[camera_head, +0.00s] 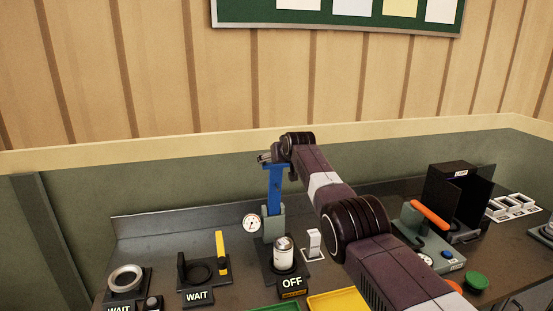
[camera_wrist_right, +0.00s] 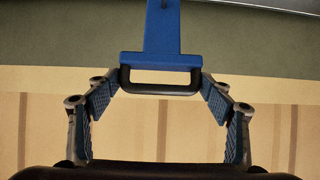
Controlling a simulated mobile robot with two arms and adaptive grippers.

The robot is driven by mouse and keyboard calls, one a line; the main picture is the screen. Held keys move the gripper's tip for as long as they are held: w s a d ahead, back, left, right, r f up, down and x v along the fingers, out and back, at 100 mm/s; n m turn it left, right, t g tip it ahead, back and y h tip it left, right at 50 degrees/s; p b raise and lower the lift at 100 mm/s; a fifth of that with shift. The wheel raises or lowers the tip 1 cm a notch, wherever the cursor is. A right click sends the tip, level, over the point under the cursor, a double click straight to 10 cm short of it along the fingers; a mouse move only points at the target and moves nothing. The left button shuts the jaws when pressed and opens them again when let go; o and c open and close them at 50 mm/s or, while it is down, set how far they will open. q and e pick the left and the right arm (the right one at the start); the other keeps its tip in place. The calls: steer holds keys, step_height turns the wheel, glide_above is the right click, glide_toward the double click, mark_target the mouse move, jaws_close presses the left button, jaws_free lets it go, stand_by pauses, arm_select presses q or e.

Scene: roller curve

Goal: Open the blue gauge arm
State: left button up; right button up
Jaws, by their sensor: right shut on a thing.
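The blue gauge arm (camera_head: 272,192) stands upright on its grey post, behind the dial gauge (camera_head: 251,222) and a small metal can (camera_head: 283,252). My right gripper (camera_head: 266,158) is at the top of the arm. In the right wrist view, the blue arm (camera_wrist_right: 161,58) ends in a black loop handle (camera_wrist_right: 161,90). My right gripper (camera_wrist_right: 160,92) is shut on this handle, with one finger pad at each side. My left gripper is not in view.
An "OFF" sign (camera_head: 291,283) stands before the can. A white rocker switch (camera_head: 313,243) is to its right. Left are fixtures with "WAIT" signs (camera_head: 197,297). Right is a grey-green device with an orange handle (camera_head: 429,215). A yellow tray (camera_head: 338,302) lies in front.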

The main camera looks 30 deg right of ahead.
steer(key=o, duration=1.4)
steer(key=shift+s+d, duration=0.1)
steer(key=shift+s, duration=0.1)
steer(key=shift+s+r, duration=0.1)
steer(key=shift+v, duration=5.95)
